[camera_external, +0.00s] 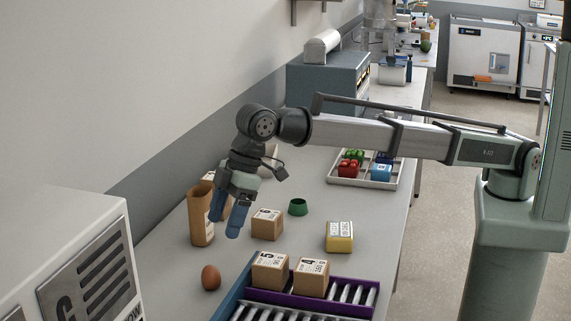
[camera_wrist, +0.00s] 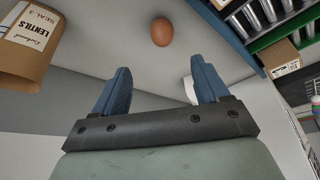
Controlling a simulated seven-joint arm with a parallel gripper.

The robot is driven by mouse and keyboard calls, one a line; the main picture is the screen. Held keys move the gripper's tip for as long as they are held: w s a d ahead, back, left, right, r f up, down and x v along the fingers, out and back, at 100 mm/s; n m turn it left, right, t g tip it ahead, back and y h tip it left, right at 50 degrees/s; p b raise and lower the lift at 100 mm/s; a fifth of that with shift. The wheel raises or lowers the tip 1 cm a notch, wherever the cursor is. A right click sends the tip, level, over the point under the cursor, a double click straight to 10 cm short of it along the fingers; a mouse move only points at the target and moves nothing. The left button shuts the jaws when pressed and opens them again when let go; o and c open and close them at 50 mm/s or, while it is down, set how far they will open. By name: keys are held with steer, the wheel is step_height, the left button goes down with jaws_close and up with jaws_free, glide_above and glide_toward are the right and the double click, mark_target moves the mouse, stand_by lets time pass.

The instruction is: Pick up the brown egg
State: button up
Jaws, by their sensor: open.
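The brown egg (camera_external: 210,277) lies on the grey bench at the front left, left of the roller tray. In the wrist view the egg (camera_wrist: 162,32) is near the top middle, beyond my fingertips and roughly between them in line. My gripper (camera_external: 225,223) is above the bench, behind the egg and apart from it. Its two blue fingers are spread in the wrist view (camera_wrist: 163,80), with nothing between them.
A kraft bag (camera_external: 201,215) stands close beside my gripper; its label reads lentils in the wrist view (camera_wrist: 27,43). A kraft box (camera_external: 267,224), green ring (camera_external: 298,207) and yellow package (camera_external: 339,237) are to the right. Boxes sit on the roller tray (camera_external: 345,299). Bare bench surrounds the egg.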

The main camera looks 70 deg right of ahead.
mark_target(211, 275)
steer(key=x, duration=0.8)
steer(key=shift+w, duration=0.1)
steer(key=shift+s+x, duration=0.2)
steer(key=shift+x, duration=1.15)
steer(key=shift+s+x, duration=0.2)
steer(key=shift+x, duration=1.15)
steer(key=shift+c, duration=0.2)
steer(key=c, duration=0.8)
steer(key=shift+c, duration=0.2)
